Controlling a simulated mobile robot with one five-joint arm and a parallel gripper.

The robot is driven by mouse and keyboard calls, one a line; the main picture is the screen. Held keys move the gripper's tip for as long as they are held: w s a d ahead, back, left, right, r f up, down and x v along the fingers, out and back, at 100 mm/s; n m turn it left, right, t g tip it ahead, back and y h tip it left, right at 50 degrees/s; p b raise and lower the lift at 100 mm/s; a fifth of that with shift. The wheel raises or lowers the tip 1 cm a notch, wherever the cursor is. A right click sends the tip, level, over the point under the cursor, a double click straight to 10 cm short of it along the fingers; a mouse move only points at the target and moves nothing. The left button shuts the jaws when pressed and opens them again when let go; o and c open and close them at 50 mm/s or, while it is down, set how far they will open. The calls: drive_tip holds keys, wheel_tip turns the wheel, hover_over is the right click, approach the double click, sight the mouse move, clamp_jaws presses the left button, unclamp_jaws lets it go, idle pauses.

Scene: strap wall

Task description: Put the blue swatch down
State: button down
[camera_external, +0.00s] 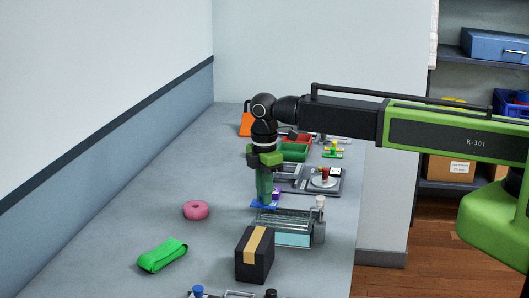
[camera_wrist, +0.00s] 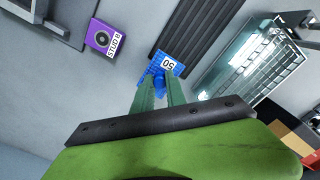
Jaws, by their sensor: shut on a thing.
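The blue swatch (camera_wrist: 157,72) is a small flat blue piece with a white label reading 50. In the wrist view it sits between the tips of my gripper (camera_wrist: 160,88), which is shut on it. In the external view my gripper (camera_external: 264,198) points straight down, with the blue swatch (camera_external: 262,205) at its fingertips, low over the grey bench (camera_external: 120,230). I cannot tell whether the swatch touches the bench.
A purple block (camera_wrist: 105,38) lies near the swatch, and a glass tank (camera_wrist: 250,58) stands on its other side. A black box with a tan stripe (camera_external: 255,254), a green strap (camera_external: 162,255) and a pink ring (camera_external: 196,210) are on the bench. The bench's left side is mostly clear.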

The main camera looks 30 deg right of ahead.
drive_tip(key=shift+f+b, duration=0.45)
drive_tip(key=shift+f, duration=0.7)
drive_tip(key=c, duration=1.4)
unclamp_jaws()
drive_tip(key=shift+r, duration=0.1)
drive_tip(key=shift+o, duration=0.2)
drive_tip(key=shift+r, duration=0.1)
wheel_tip(320, 180, up, 13)
drive_tip(key=p, duration=1.3)
drive_tip(key=shift+f, duration=0.2)
drive_tip(key=s+d+m, duration=0.2)
drive_tip(key=d+m, duration=0.7)
drive_tip(key=d, duration=1.1)
drive_tip(key=s+d+m, duration=0.2)
drive_tip(key=d+m, duration=0.7)
drive_tip(key=d, duration=1.1)
drive_tip(key=shift+s, duration=0.25)
